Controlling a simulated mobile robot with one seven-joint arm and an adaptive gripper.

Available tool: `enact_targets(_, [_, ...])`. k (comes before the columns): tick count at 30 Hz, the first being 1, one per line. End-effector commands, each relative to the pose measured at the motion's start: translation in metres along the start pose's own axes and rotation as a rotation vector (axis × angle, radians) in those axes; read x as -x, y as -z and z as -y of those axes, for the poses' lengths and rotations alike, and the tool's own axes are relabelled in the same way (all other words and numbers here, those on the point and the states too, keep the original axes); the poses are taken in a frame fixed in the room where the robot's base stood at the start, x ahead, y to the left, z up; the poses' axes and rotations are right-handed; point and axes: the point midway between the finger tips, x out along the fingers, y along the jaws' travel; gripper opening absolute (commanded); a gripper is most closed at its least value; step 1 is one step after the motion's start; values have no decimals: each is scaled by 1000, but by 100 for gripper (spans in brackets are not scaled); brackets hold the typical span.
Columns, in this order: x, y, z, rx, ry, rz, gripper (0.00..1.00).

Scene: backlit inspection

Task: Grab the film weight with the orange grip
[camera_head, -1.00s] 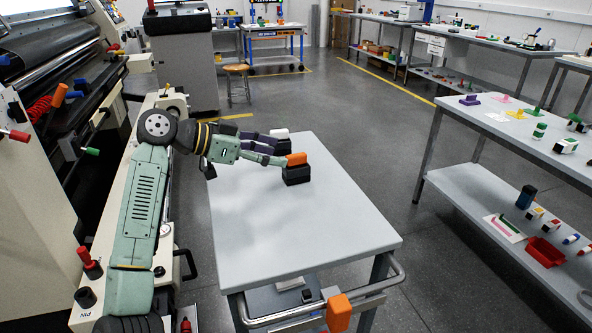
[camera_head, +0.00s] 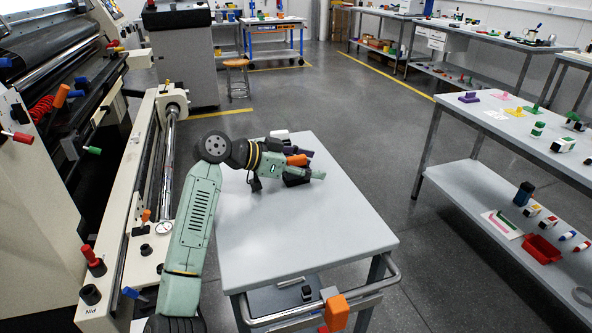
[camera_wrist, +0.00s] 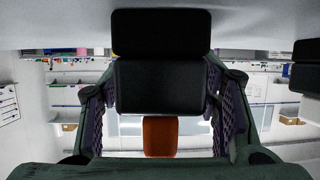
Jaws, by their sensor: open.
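The film weight with the orange grip stands on the grey cart table (camera_head: 300,230), near its far end. Its orange grip (camera_head: 296,160) and part of its black body (camera_head: 292,181) show between parts of my gripper in the head view. In the wrist view its black body (camera_wrist: 160,88) and orange grip (camera_wrist: 160,136) fill the space between the purple finger pads. My gripper (camera_head: 312,165) is open, with one finger on each side of the weight. I cannot tell whether either pad touches it.
A weight with a white top (camera_head: 280,134) stands just behind my gripper. A dark block (camera_wrist: 305,66) shows at the right of the wrist view. The near part of the cart is clear. A machine (camera_head: 60,130) stands left, and a shelved bench (camera_head: 530,150) stands right.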

Motion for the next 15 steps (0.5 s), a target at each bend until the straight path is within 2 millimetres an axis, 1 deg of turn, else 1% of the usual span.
enact_targets(1, [0,0,0,0,0,0,57])
enact_targets(2, [0,0,0,0,0,0,55])
enact_targets(15, [0,0,0,-1,0,-1,25])
